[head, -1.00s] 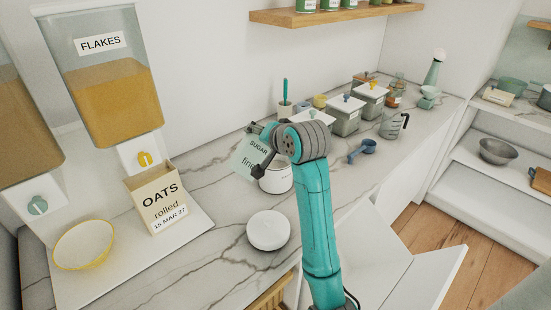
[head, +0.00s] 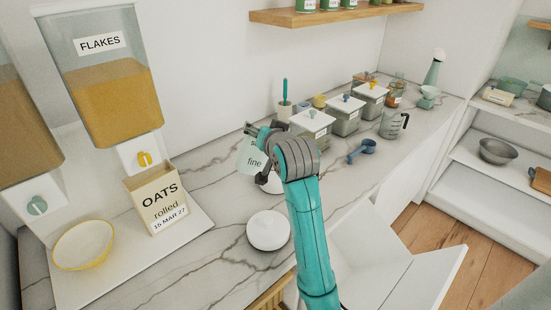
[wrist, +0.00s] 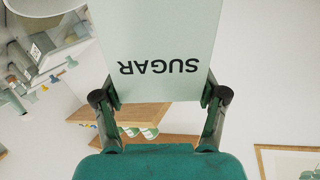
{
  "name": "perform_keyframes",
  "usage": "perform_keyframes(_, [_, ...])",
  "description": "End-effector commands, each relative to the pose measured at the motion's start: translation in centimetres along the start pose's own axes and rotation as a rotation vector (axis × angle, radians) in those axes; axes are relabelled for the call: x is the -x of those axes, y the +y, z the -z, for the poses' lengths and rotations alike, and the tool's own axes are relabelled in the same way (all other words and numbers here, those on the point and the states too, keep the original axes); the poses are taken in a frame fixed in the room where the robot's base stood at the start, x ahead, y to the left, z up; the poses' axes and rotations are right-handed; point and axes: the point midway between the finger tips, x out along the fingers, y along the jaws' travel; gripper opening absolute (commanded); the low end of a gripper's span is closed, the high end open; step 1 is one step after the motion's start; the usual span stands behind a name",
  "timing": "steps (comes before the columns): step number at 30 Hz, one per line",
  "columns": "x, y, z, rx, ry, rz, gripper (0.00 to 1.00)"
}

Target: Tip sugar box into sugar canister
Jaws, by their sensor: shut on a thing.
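The pale green sugar box (head: 250,160) is in my gripper (head: 262,142), which is shut on it. In the head view its "fine" lettering shows, and my wrist covers part of it. In the wrist view the box (wrist: 160,35) sits between both fingers (wrist: 160,105) with "SUGAR" upside down. The white sugar canister (head: 271,186) stands on the counter just below the box and is mostly hidden by my wrist. A round white vessel rim (wrist: 38,12) shows at the wrist view's upper left. I see no sugar falling.
A round white lid (head: 268,230) lies on the marble counter in front of the canister. An oats box (head: 157,200) and a yellow-rimmed bowl (head: 83,245) stand left. Lidded canisters (head: 312,125), a blue scoop (head: 362,150) and a measuring jug (head: 392,124) stand right.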

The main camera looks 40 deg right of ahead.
Motion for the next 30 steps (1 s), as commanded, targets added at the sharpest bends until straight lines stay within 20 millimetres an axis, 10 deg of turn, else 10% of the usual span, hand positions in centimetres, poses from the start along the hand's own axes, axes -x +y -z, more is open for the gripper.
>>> perform_keyframes(30, [0.6, -0.8, 1.5, 0.378, 0.262, 0.002, 0.04])
